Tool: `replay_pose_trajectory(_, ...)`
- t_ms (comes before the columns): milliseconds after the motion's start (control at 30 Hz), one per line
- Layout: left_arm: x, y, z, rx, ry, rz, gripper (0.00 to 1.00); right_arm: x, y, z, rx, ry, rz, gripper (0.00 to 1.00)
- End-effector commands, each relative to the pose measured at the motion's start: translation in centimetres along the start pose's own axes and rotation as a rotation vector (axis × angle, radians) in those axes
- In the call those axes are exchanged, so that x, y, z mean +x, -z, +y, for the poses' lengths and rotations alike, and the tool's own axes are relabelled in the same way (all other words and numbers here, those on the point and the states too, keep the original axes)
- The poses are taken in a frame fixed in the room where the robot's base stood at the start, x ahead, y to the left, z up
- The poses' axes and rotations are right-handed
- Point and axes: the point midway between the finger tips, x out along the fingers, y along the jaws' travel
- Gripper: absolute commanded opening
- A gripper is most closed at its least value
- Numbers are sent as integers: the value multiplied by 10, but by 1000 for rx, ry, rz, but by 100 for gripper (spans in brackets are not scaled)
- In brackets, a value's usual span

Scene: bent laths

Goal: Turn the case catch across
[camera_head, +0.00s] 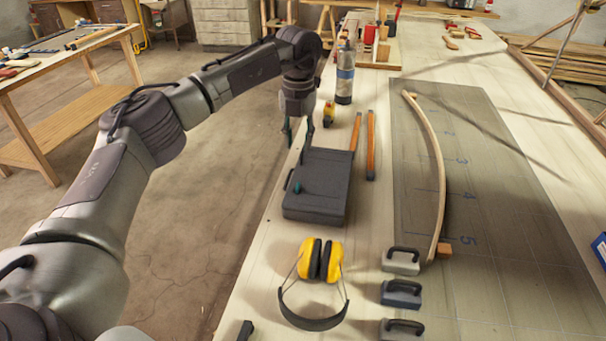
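The dark grey case (325,182) lies flat and closed on the workbench, near its left edge. A small teal catch (297,187) shows on its left part, close to the case's handle (288,179). Which way the catch is turned is too small to tell. My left gripper (298,138) points down just beyond the far left corner of the case. Its two fingers are apart with nothing seen between them. It is clear of the catch. My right gripper is not in view.
Yellow ear defenders (320,260) lie in front of the case. A bent lath (438,165) lies on the marked dark sheet (500,230) at right. Handled weights (401,294) stand near the sheet's left edge.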

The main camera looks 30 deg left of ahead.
Motion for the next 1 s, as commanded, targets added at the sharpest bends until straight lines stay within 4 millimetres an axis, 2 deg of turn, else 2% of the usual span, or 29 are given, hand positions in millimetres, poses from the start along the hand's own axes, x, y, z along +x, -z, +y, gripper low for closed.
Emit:
replay_pose_trajectory(200, 39, 1, 1, -1, -1, 7, 34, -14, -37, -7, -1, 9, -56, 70)
replay_pose_trajectory(300, 61, 1, 1, -1, -1, 7, 34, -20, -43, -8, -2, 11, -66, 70)
replay_pose_trajectory(433, 88, 1, 0, 0, 0, 6, 34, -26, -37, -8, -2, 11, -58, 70)
replay_pose_trajectory(600, 115, 1, 0, 0, 1, 4, 34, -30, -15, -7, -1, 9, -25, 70)
replay_pose_trajectory(800, 130, 1, 0, 0, 2, 2, 34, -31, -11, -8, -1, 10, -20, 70)
replay_pose_trajectory(1000, 132, 0, 0, 0, 2, 1, 34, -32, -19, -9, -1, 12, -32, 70)
